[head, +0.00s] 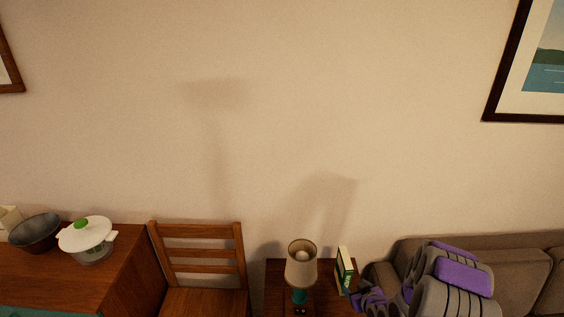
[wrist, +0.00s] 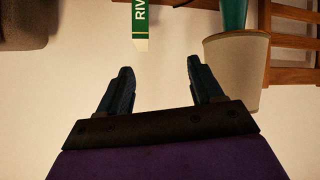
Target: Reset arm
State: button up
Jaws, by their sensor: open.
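My gripper (wrist: 158,76) is in the wrist view with its two dark fingers spread wide apart. Nothing is between the fingers, only the plain pale wall behind them. In the head view my grey and purple arm is folded low at the right, in front of the sofa. The gripper's fingers cannot be made out clearly there.
A table lamp (head: 301,266) and a green-and-white book (head: 345,271) stand on a small wooden table beside my arm. The wrist view shows the lampshade (wrist: 237,65) and book (wrist: 140,22) upside down. A wooden chair (head: 200,254), sideboard (head: 125,262), white pot (head: 87,241) and dark bowl (head: 35,233) stand left. A sofa (head: 525,261) is right.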

jog(key=s+a+r+g+h, duration=0.15)
jog(key=s+r+g, duration=0.35)
jog(key=r, duration=0.7)
jog(key=s+a+r+m+g, duration=0.1)
jog(key=s+r, duration=0.5)
jog(key=s, duration=0.7)
jog(key=s+a+r+m+g, duration=0.1)
jog(key=s+a+r+g, duration=0.3)
jog(key=s, duration=0.9)
jog(key=s+a+r+m+g, duration=0.1)
jog(key=s+a+r, duration=0.4)
jog(key=s+r, duration=0.5)
jog(key=s+g, duration=0.1)
jog(key=s, duration=0.2)
jog(key=shift+m+g, duration=0.4)
jog(key=shift+w+a+r, duration=0.1)
jog(key=shift+c, duration=0.2)
